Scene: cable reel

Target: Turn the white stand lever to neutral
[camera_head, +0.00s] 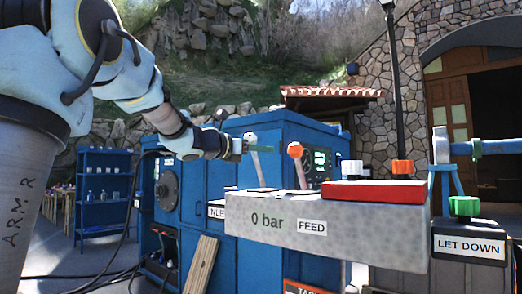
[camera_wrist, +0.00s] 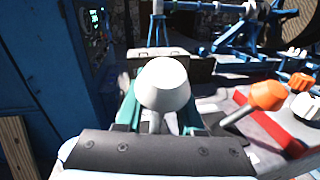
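The white lever (camera_head: 257,163) stands on the grey panel block (camera_head: 330,230), tilted a little to the left, with a white knob on top. My gripper (camera_head: 240,148) reaches in from the left at the height of the lever, just below its knob. In the wrist view the white knob (camera_wrist: 165,85) is large and central, between the two green fingers of my gripper (camera_wrist: 158,112). The fingers stand apart, one on each side of the lever. The knob hides part of the fingertips, so contact with the shaft cannot be told.
An orange-knobbed lever (camera_head: 297,165) stands close to the right of the white one. A red block (camera_head: 375,191) with orange and white knobs sits farther right. A green knob (camera_head: 464,206) tops the LET DOWN box (camera_head: 469,245). A blue cabinet (camera_head: 290,135) stands behind.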

